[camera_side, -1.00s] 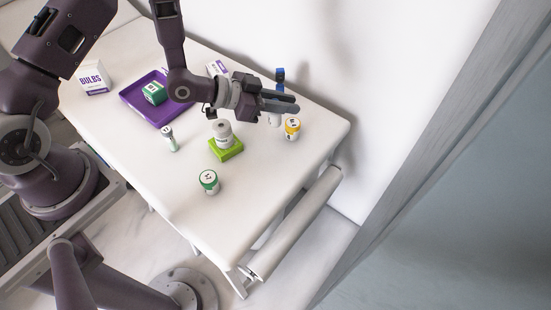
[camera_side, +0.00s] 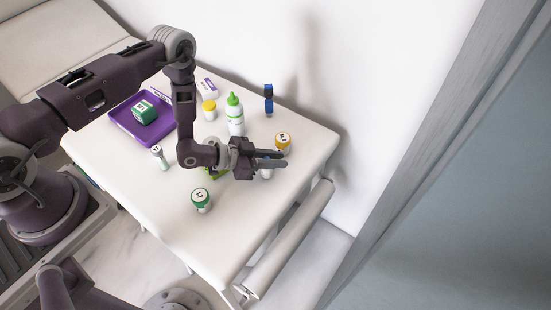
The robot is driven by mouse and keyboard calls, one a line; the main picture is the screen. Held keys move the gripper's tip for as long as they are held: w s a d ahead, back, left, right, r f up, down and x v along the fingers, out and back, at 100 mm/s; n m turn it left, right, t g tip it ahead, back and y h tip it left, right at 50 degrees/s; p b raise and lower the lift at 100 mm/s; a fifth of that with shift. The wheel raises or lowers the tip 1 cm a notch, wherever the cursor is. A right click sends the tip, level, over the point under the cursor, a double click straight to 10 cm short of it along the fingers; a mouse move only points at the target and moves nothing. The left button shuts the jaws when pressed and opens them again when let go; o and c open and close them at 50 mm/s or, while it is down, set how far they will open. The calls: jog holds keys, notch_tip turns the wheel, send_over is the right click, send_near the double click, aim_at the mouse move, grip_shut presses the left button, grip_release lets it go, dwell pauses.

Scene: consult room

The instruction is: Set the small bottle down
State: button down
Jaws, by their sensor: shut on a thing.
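My gripper (camera_side: 272,160) is low over the right half of the white table (camera_side: 172,212). It is shut on a small white bottle (camera_side: 267,173), which shows just below the fingers. The fingers hide much of the bottle. I cannot tell whether its base touches the table.
A lime green block (camera_side: 213,176) is mostly hidden under my wrist. A green-capped jar (camera_side: 202,199) stands at the front, and a tall green-topped bottle (camera_side: 235,117) behind my wrist. A purple tray (camera_side: 122,127) holds a green-and-white item (camera_side: 144,113). Table at the front right is clear.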

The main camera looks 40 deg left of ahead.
jog(key=shift+f, duration=0.1)
jog(key=c, duration=1.3)
grip_release()
